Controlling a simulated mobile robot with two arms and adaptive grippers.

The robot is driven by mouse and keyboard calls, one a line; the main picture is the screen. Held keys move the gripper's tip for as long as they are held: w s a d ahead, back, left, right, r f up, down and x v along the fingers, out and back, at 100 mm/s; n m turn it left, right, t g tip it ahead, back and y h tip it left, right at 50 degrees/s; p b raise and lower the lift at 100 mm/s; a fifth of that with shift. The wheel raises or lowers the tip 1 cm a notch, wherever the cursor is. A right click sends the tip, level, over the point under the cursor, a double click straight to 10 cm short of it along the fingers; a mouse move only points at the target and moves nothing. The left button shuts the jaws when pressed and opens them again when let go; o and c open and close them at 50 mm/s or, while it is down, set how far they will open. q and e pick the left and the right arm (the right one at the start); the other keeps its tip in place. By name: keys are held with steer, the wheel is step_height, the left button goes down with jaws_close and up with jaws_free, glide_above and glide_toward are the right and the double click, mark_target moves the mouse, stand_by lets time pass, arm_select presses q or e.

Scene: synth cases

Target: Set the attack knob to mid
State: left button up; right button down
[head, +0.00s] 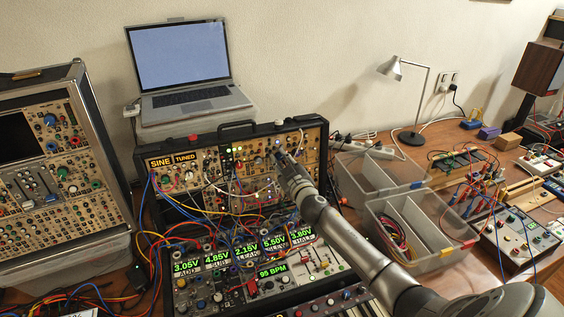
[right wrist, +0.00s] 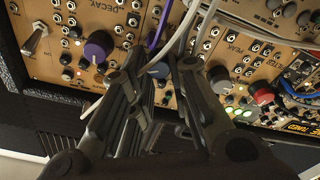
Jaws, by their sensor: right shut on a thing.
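The synth case (head: 240,165) stands on the table below the laptop, its tan panel full of knobs, jacks and patch cables. My right gripper (head: 281,158) reaches the right part of this panel from the front. In the right wrist view my gripper (right wrist: 161,66) has its fingers closed in around a small greyish knob (right wrist: 159,69), mostly hidden between the fingertips. I cannot read an attack label or the knob's pointer. A purple knob (right wrist: 98,47) sits beside the fingers, near a DECAY label. My left gripper is out of view.
Patch cables cross close to my right fingers; a white cable (right wrist: 185,20) passes by them. A red knob (right wrist: 263,93) and a black knob (right wrist: 220,79) are to the right. Clear plastic bins (head: 418,235) stand right of my arm, and a lower synth (head: 225,285) is in front.

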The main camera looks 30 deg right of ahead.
steer(key=n+y+p, duration=0.1)
steer(key=n, duration=0.5)
steer(key=shift+r, duration=0.15)
steer(key=n+p, duration=0.1)
steer(key=n, duration=0.2)
steer(key=shift+n, duration=0.4)
steer(key=shift+n+g+y+p, duration=0.3)
steer(key=shift+n+y+p, duration=0.15)
steer(key=shift+n, duration=1.05)
steer(key=c, duration=1.3)
jaws_free()
steer(key=shift+c, duration=0.2)
steer(key=shift+s, duration=0.1)
steer(key=s+a, duration=0.1)
steer(key=s, duration=1)
steer(key=shift+s+a+r, duration=0.3)
steer(key=shift+s, duration=0.1)
